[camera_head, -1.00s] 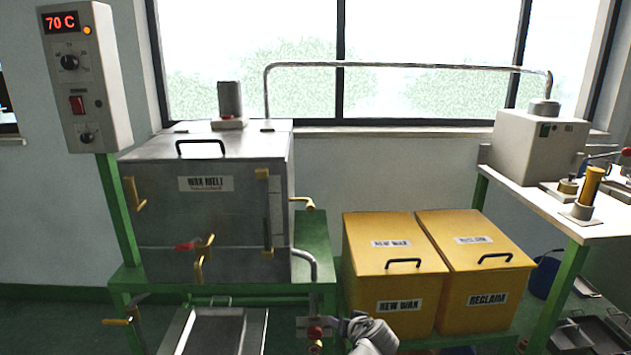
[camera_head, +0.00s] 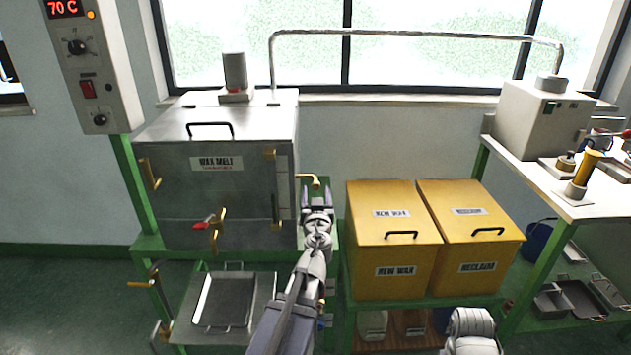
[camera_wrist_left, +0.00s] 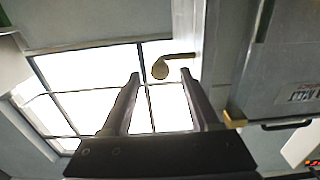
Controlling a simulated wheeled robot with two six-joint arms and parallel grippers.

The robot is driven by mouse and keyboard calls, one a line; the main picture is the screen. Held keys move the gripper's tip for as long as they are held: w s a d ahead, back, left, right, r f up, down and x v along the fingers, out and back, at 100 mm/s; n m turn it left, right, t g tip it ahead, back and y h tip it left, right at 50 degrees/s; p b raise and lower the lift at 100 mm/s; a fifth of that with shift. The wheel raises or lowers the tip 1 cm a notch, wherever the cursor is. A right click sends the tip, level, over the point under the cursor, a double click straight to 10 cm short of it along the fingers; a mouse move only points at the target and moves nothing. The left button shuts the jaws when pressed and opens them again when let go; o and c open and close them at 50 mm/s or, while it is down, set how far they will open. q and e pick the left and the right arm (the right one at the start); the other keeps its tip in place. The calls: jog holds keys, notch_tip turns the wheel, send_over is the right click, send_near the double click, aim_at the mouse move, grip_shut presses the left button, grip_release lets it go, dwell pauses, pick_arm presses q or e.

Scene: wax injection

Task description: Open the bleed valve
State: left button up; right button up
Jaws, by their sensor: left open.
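The grey wax melt tank (camera_head: 215,180) has a small bent brass lever (camera_head: 312,180) at its upper right side, which looks like the bleed valve. My left gripper (camera_head: 316,192) is open and empty, raised just in front of and below this lever. In the left wrist view the lever's rounded brass end (camera_wrist_left: 160,69) shows between and slightly beyond the two fingertips (camera_wrist_left: 161,76). I cannot see any contact. Of my right arm only a pale rounded part shows at the bottom right; its gripper is not visible.
A red-handled brass valve (camera_head: 205,223) is on the tank front, above a metal tray (camera_head: 262,300). Two yellow bins (camera_head: 392,215) stand right of my left arm. A control box (camera_head: 95,75) is at left and a white bench (camera_head: 545,190) at right.

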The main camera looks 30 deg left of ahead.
pick_arm(q)
jog(key=x, duration=0.6)
jog(key=shift+a, duration=0.1)
grip_shut()
dwell(0.3)
